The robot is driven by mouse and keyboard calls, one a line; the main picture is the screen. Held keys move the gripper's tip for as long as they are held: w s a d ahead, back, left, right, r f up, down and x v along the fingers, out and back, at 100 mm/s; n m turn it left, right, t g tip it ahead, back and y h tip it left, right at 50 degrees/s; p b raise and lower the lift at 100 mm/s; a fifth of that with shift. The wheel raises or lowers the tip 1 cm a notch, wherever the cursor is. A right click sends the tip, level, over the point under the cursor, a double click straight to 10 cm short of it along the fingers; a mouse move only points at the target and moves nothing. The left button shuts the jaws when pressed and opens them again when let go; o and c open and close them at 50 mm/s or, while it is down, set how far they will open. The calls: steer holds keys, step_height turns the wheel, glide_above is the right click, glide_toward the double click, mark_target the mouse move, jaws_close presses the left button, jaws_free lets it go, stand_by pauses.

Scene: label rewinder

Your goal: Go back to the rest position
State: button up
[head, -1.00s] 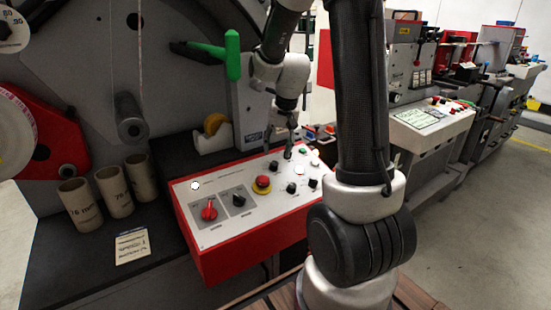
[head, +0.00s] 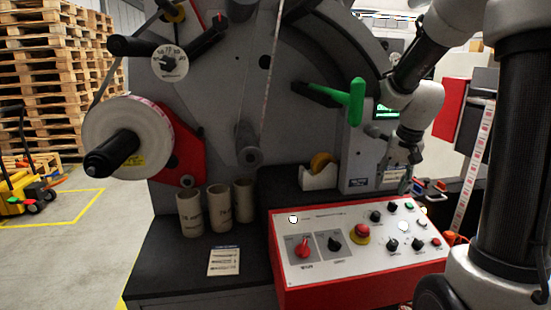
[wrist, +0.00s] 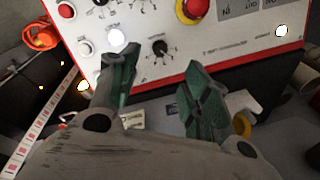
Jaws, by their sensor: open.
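My gripper (wrist: 160,95) is open and empty in the wrist view, its two dark green fingers apart over the edge of the control panel. In the head view my gripper (head: 405,184) hangs at the right, above the far right part of the panel. The control panel (head: 385,268) is a red box with a white top, bearing black knobs, a red switch (head: 302,248) and a red emergency button (head: 361,231) on a yellow ring. The panel (wrist: 225,60) fills the top of the wrist view. I cannot tell the exact height of the fingers above it.
A green handle (head: 356,102) sticks out near my forearm. A tape dispenser (head: 318,176), several cardboard cores (head: 190,213) and a card (head: 224,262) are on the dark bench. A label roll (head: 150,130) is at left. Open floor (head: 50,255) and stacked pallets (head: 55,60) lie farther left.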

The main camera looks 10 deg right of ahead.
steer(key=s+a+r+n, duration=0.2)
steer(key=s, duration=0.5)
steer(key=s+a+r+n+t, duration=0.1)
steer(key=s+a+r+n, duration=0.1)
steer(key=s, duration=0.5)
steer(key=s+a+r+n+t, duration=0.1)
steer(key=s+a+r+n, duration=0.1)
steer(key=s+r, duration=0.2)
steer(key=shift+s+r+h, duration=0.15)
steer(key=shift+s+h, duration=0.25)
steer(key=shift+s, duration=1.25)
